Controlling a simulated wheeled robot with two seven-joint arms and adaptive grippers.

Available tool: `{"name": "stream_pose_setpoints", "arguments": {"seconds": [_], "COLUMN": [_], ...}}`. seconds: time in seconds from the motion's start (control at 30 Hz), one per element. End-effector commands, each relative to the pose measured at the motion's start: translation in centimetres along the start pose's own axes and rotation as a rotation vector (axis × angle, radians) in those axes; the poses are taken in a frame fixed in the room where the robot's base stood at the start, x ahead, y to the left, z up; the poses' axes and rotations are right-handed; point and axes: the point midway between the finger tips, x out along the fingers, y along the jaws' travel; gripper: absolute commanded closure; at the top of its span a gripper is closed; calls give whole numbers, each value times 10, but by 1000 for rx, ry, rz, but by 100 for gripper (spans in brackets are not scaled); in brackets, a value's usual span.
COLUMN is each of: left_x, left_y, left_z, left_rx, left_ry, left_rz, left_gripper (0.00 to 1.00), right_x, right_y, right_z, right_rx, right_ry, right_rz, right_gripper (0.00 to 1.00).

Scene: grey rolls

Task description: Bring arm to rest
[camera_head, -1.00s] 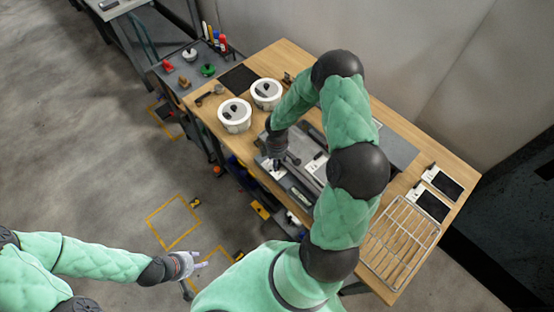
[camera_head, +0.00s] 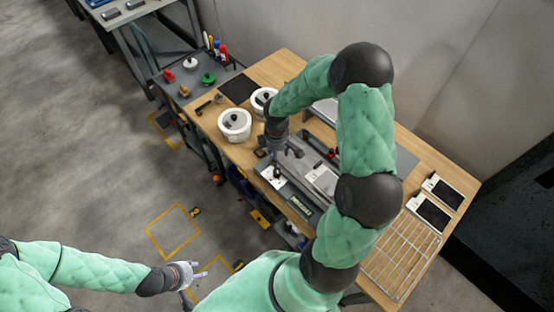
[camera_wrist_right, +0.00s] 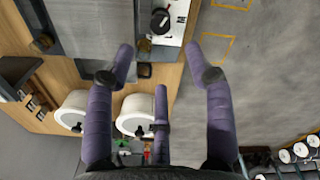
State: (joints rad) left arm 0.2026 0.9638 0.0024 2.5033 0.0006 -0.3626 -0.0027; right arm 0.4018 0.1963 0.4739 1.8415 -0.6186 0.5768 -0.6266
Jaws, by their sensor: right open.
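My right arm reaches over the wooden table from the lower right in the head view. Its gripper (camera_head: 282,160) hangs over the grey tray on the table, close to the two white round containers. In the right wrist view the right gripper (camera_wrist_right: 160,70) has its fingers spread apart with nothing between them. My left arm comes in from the lower left, and its gripper (camera_head: 196,273) is out over the floor, away from the table. Its fingers look apart and hold nothing visible.
The wooden table (camera_head: 285,68) carries two white containers (camera_head: 234,125), a wire rack (camera_head: 402,255) and dark-screened devices (camera_head: 430,213). A grey cart (camera_head: 180,75) with small coloured parts stands at the far left end. The floor (camera_head: 80,170) left of the table is open, with yellow markings.

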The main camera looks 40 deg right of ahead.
Motion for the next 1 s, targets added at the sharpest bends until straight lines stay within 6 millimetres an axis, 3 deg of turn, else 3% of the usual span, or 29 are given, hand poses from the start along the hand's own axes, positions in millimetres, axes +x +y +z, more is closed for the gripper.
{"name": "stream_pose_setpoints", "arguments": {"seconds": [0.2, 0.73, 0.87, 1.0], "left_x": [0, 1, 9, 30], "left_y": [0, 0, -3, -11], "left_z": [0, 0, 0, -1], "left_rx": [0, 0, 0, 0], "left_ry": [0, 0, 0, 0], "left_rz": [0, 0, 0, 0], "left_gripper": [60, 60, 60, 60], "right_x": [-9, -7, 14, 69], "right_y": [-1, -1, -16, -59], "right_z": [0, -1, -12, -43], "right_rx": [-2, 1, 29, 127], "right_ry": [1, 2, 28, 96], "right_rz": [-1, -3, -31, -107], "right_gripper": [46, 46, 46, 46]}}
